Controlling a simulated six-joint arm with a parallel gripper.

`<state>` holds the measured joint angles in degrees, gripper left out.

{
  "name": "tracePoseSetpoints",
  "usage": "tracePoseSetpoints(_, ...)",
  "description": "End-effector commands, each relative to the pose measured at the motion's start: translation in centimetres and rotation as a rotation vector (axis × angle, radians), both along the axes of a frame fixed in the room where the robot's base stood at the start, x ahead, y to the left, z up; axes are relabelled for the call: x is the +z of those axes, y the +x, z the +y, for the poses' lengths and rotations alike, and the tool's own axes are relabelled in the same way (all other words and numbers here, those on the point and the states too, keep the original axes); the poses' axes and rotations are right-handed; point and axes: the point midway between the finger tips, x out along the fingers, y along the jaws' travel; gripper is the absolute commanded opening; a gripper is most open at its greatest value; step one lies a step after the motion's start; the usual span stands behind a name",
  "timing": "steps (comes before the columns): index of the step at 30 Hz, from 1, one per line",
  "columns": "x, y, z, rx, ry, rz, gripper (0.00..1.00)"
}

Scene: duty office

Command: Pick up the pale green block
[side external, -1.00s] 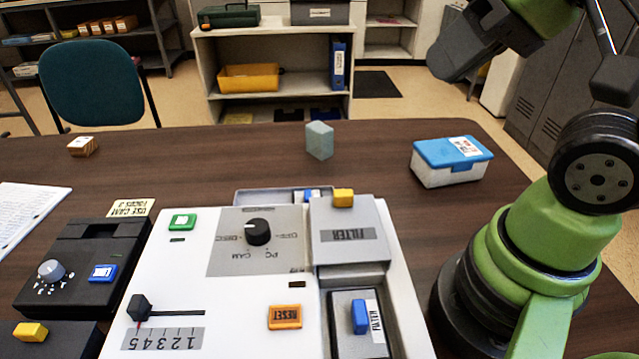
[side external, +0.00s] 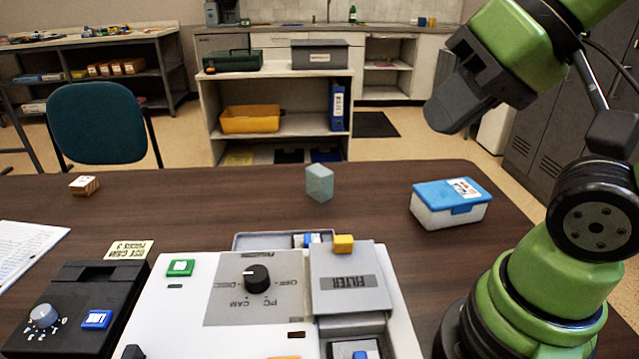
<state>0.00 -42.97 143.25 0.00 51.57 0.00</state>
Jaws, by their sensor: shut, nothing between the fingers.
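The pale green block (side external: 319,183) stands upright on the dark brown table (side external: 230,203), behind the white control panel and left of the blue-lidded box. Nothing touches it. My gripper (side external: 445,118) is at the upper right, above the table's far right part and well to the right of the block. It is shut and empty, pointing down and to the left.
A white box with a blue lid (side external: 450,203) sits right of the block. The white control panel (side external: 205,305) fills the front, with a grey filter cover (side external: 350,281). The table around the pale green block is clear.

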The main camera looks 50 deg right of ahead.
Motion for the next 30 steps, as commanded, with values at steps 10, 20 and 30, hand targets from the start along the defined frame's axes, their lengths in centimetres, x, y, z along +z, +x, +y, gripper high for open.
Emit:
tracePoseSetpoints(10, 0.0, 0.0, 0.0, 0.0, 0.0, 0.0, 0.62)
tracePoseSetpoints(20, 0.0, 0.1, -0.1, -0.002, -0.003, 0.0, 0.72)
tracePoseSetpoints(30, -0.9, 9.0, -4.7, -0.084, -0.182, -0.018, 0.72)
